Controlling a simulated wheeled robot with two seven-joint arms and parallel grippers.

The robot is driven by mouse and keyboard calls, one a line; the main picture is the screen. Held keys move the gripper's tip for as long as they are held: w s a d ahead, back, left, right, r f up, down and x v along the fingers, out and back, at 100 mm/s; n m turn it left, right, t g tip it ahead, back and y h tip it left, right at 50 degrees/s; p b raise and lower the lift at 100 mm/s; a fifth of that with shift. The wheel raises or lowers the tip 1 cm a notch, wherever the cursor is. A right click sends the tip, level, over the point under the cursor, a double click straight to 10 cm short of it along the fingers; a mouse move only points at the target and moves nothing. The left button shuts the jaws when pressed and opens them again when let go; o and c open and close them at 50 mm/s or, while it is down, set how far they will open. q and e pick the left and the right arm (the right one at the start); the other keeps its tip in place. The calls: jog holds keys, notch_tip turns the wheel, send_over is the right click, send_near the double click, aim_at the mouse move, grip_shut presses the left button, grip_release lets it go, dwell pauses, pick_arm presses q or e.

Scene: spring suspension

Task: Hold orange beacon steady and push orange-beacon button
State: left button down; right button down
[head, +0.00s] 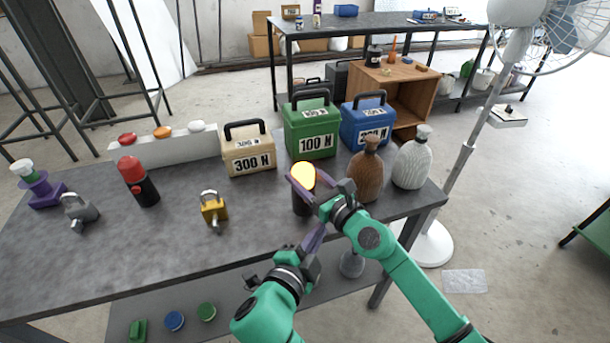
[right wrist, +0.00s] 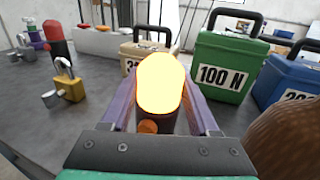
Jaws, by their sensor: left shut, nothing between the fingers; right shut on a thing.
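The orange beacon (head: 302,174) glows bright yellow-orange on a dark base and stands upright near the table's front edge. In the right wrist view the lit beacon (right wrist: 160,85) sits between the purple fingers, with its orange button (right wrist: 148,127) low on the side facing the camera. My right gripper (head: 303,187) is shut on the beacon, with a finger on either side. My left gripper (head: 319,232) is shut and empty, just below the beacon in the head view. Whether its tips touch the beacon's base or button I cannot tell.
A red beacon (head: 138,180), a yellow padlock (head: 213,210) and a grey padlock (head: 78,210) stand to the left. Behind are tan (head: 248,154), green (head: 311,128) and blue (head: 366,122) weight boxes. Brown (head: 367,172) and white (head: 412,160) bottles stand close on the right.

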jog(key=shift+c, duration=0.3)
grip_release()
jog(key=shift+d, duration=0.1)
